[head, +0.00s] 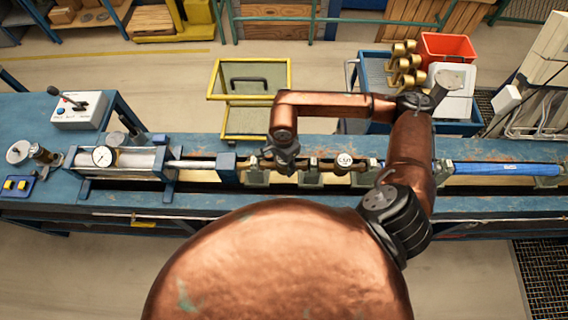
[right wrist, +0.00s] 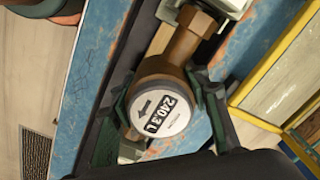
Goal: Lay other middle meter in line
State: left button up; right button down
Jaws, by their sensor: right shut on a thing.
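A brass meter (right wrist: 160,113) with a round white face reading about 240.3 L sits between the fingers of my right gripper (right wrist: 162,108) in the right wrist view. The gripper is shut on it. In the head view my right gripper (head: 284,158) is over the line on the blue bench, and the arm mostly hides this meter. A second brass meter (head: 345,160) with a white face lies in the line just to the right. Whether the held meter rests on its support, I cannot tell. My left gripper is not in view.
Grey-green supports (head: 311,180) stand along the blue bench (head: 150,205). A clamp cylinder with gauge (head: 103,156) is at left, a blue pipe (head: 500,168) at right. Behind is a blue cart (head: 372,62) with several brass meters (head: 403,66) and a red bin (head: 447,46).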

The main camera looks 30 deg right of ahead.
jog(key=shift+f+b, duration=0.25)
jog(key=shift+b, duration=0.2)
dwell(0.4)
jog(key=c, duration=1)
grip_release()
jog(key=shift+r+p, duration=2)
jog(key=shift+r, duration=3.25)
